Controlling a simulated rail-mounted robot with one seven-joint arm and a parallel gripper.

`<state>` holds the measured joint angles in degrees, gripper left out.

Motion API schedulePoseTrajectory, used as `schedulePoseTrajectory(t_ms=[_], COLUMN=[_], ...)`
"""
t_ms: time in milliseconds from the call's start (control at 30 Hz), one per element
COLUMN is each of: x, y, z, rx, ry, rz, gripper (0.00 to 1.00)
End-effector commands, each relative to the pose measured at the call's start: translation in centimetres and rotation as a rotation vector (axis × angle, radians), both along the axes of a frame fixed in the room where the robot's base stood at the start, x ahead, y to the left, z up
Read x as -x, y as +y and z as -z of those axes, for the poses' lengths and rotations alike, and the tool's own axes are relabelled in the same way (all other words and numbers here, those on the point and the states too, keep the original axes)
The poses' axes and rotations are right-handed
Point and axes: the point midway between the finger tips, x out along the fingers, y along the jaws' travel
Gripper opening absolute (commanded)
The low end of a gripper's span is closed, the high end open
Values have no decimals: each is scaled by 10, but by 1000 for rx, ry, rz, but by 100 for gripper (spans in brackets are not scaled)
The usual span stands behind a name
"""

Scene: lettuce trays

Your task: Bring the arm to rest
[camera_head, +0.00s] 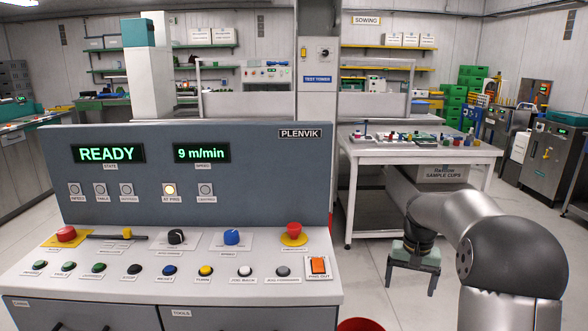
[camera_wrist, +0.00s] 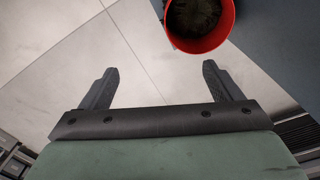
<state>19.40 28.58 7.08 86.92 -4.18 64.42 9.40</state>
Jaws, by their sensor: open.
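My gripper (camera_head: 411,287) hangs pointing down in the head view, to the right of the control console (camera_head: 200,170) and in front of the white table.
A red bin (camera_wrist: 200,46) with a dark inside stands on the floor beyond the fingers; its rim shows at the bottom of the head view (camera_head: 361,324). The console shows READY and 9 m/min. A white table (camera_head: 415,152) with small items stands behind my gripper.

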Motion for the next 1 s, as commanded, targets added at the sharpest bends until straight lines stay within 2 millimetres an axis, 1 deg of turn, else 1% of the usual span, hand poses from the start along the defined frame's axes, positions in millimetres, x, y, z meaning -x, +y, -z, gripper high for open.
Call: schedulePoseTrajectory(t_ms=[33, 167, 267, 367, 467, 500, 567, 600, 700, 800, 900, 1000], x=[10, 35, 60, 94, 143, 166, 202, 224, 271, 301, 317, 322], y=[8, 30, 50, 72, 98, 109, 122, 129, 142, 148, 151, 152], z=[-15, -39, -59, -83, -110, -120, -130, -134, -137, -134, -131, -128], rx=[4, 11, 14, 17, 19, 18, 14, 11, 1, -7, -13, -14], ry=[1, 1, 0, -3, -8, -10, -14, -16, -20, -22, -24, -23], rz=[-15, -58, -96, -142, -203, -231, -269, -294, -343, -375, -392, -397], gripper=[85, 85, 85, 85, 85, 85, 85, 85, 85, 85, 85, 85])
